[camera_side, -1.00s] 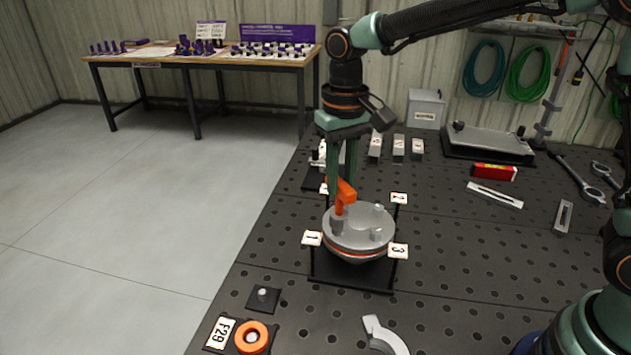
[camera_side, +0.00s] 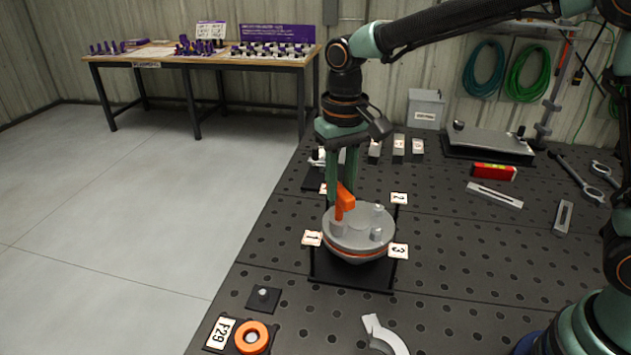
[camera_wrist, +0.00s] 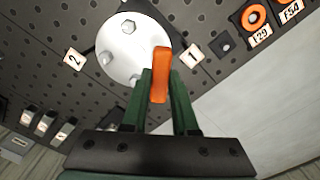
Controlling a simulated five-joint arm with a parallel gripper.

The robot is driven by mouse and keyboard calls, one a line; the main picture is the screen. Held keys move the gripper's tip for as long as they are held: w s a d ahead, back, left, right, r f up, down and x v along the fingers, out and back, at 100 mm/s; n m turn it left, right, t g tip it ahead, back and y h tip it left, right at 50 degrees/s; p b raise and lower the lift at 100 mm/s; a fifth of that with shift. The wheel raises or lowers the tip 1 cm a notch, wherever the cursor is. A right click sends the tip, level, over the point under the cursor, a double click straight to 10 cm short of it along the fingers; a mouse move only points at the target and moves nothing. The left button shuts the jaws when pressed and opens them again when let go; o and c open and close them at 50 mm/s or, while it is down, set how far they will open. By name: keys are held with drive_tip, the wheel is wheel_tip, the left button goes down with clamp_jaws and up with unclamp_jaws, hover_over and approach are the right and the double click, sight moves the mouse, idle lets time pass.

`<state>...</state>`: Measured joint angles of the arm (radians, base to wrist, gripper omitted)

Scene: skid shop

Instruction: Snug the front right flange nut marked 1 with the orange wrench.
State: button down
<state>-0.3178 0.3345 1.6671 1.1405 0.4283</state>
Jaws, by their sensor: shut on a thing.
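My gripper (camera_side: 342,192) is shut on the orange wrench (camera_side: 346,201), which stands over the left side of the round grey flange (camera_side: 358,244). In the wrist view, the wrench (camera_wrist: 160,70) sits between the two green fingers. Its lower end meets the nut (camera_side: 338,227) nearest the tag marked 1 (camera_side: 312,238); how well it seats is unclear. Other nuts show on the flange, one at the front right (camera_side: 376,234) and one behind (camera_side: 378,210). The wrist view shows the flange (camera_wrist: 125,52) with tag 1 (camera_wrist: 193,52) to its right; the wrench hides the nut there.
Tags 2 (camera_side: 399,198) and 3 (camera_side: 398,250) lie right of the flange. An orange ring (camera_side: 251,337) and a small dark block with a stud (camera_side: 263,298) are at front left. A grey curved tool (camera_side: 383,335) lies in front.

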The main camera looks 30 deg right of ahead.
drive_tip(key=m, duration=0.3)
drive_tip(key=shift+m, duration=0.3)
drive_tip(key=m, duration=0.2)
drive_tip(key=shift+m, duration=0.4)
drive_tip(key=shift+m, duration=1.7)
